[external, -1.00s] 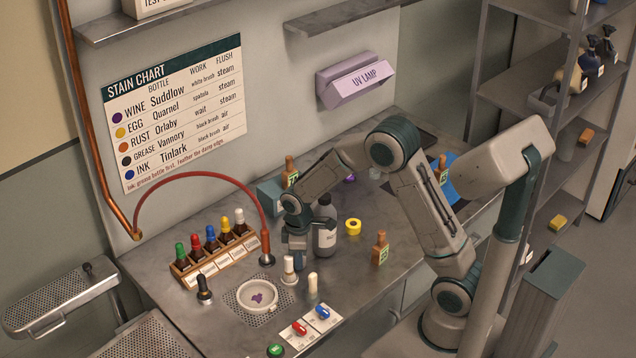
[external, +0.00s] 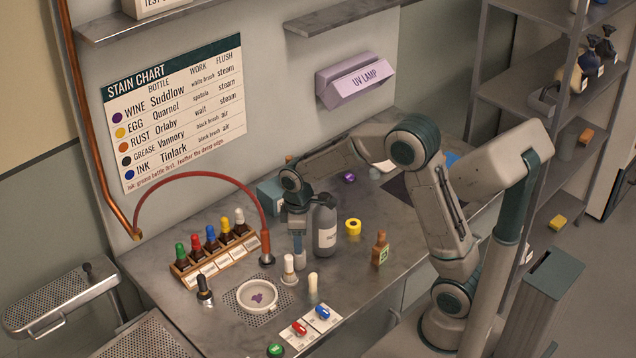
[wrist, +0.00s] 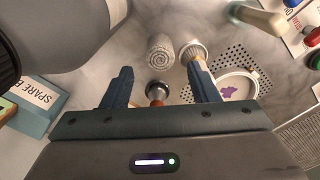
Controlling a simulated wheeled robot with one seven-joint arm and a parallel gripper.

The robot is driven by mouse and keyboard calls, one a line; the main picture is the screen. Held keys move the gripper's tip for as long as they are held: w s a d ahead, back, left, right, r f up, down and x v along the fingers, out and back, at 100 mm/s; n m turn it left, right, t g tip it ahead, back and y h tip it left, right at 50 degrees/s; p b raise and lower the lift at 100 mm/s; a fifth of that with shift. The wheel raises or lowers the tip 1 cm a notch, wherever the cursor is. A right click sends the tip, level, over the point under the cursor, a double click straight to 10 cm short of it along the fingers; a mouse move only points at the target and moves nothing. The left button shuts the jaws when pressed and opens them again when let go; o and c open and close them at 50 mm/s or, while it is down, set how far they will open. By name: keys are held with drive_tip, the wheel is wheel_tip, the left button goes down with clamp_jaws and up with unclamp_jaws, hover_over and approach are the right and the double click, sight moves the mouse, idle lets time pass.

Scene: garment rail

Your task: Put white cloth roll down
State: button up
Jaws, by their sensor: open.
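The white cloth roll (external: 299,261) stands on the grey counter, directly below my gripper (external: 298,246) in the external view. In the wrist view, the spiral end of the roll (wrist: 160,52) faces the camera, just beyond the fingertips. My gripper (wrist: 161,80) is open, with its two blue fingers apart and nothing between them. The roll looks upright and apart from the fingers.
A grey bottle (external: 325,228) stands close to the right of the roll. A white-topped brush (external: 289,268) and a cream cylinder (external: 312,286) are in front. A rack of coloured bottles (external: 215,255) stands left.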

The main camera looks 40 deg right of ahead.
wheel_tip(320, 180, up, 4)
drive_tip(key=shift+r, duration=0.25)
drive_tip(key=s+d+r+m+t, duration=0.1)
drive_tip(key=s+d+r+m, duration=0.1)
drive_tip(key=s, duration=0.5)
drive_tip(key=s+d+r+m+t, duration=0.1)
drive_tip(key=s+d+r+m, duration=0.1)
drive_tip(key=s+d+m, duration=0.2)
drive_tip(key=s+d+r+m+t, duration=0.1)
drive_tip(key=s+d+r+m, duration=0.1)
drive_tip(key=s, duration=0.8)
drive_tip(key=shift+s+d+m, duration=0.35)
drive_tip(key=shift+d+m, duration=0.15)
drive_tip(key=shift+d, duration=0.75)
